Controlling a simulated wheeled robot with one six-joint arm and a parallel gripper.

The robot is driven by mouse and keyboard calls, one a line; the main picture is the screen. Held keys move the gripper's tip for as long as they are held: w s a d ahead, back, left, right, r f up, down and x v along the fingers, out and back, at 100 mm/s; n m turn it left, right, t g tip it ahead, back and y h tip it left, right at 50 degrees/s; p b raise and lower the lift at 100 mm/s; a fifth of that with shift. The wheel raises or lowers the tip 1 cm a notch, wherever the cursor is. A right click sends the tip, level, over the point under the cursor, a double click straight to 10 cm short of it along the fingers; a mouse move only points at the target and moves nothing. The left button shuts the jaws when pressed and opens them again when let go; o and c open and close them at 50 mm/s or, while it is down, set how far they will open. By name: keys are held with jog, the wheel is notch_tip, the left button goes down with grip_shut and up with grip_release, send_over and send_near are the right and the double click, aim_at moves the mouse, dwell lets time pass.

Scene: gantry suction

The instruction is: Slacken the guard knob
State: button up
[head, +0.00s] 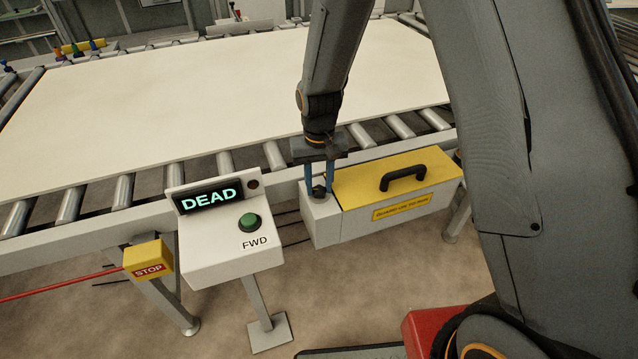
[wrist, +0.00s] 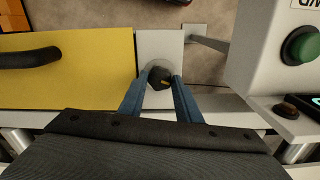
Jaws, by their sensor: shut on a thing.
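In the head view the knob (head: 319,191) shows at the top of that block, at the left end of the yellow guard cover (head: 350,181). My gripper (head: 320,184) points down over the block, its two blue fingers on either side of the knob. In the wrist view my gripper (wrist: 161,80) is shut on the knob, a fingertip at each side. The cover looks closed, with a black handle (head: 402,178) on top.
A white control post (head: 228,262) with a "DEAD" display (head: 208,200) and a green FWD button (head: 250,223) stands left of the guard. A yellow STOP box (head: 148,259) with a red cord is further left. A large pale board (head: 200,90) lies on the roller conveyor behind.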

aim_at(319, 189)
dwell(0.3)
jog(key=o, duration=1.1)
jog(key=shift+c, duration=0.2)
jog(key=shift+r, duration=0.1)
jog(key=shift+r+b, duration=0.85)
jog(key=shift+r, duration=3)
